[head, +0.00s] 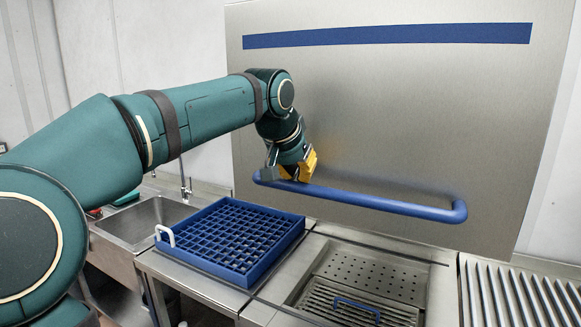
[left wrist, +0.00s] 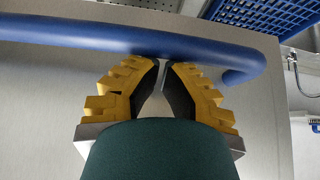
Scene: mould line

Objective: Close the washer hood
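The washer hood (head: 390,120) is a large steel panel with a blue stripe near its top. It stands raised above the washer bed (head: 372,268). A long blue bar handle (head: 385,203) runs along its lower part. My left gripper (head: 298,172) is at the left end of this handle. In the left wrist view the blue handle (left wrist: 110,37) crosses in front of the fingers. The yellow-and-black fingertips of the left gripper (left wrist: 163,64) nearly meet at the handle's edge; I cannot tell whether they touch it. The bar is not between the fingers. My right gripper is not in view.
A blue dish rack (head: 232,240) with a white handle sits on the counter left of the washer. A sink with a tap (head: 150,218) is further left. A ribbed steel surface (head: 515,295) is at the right. A small blue handle (head: 356,307) lies in the washer bed.

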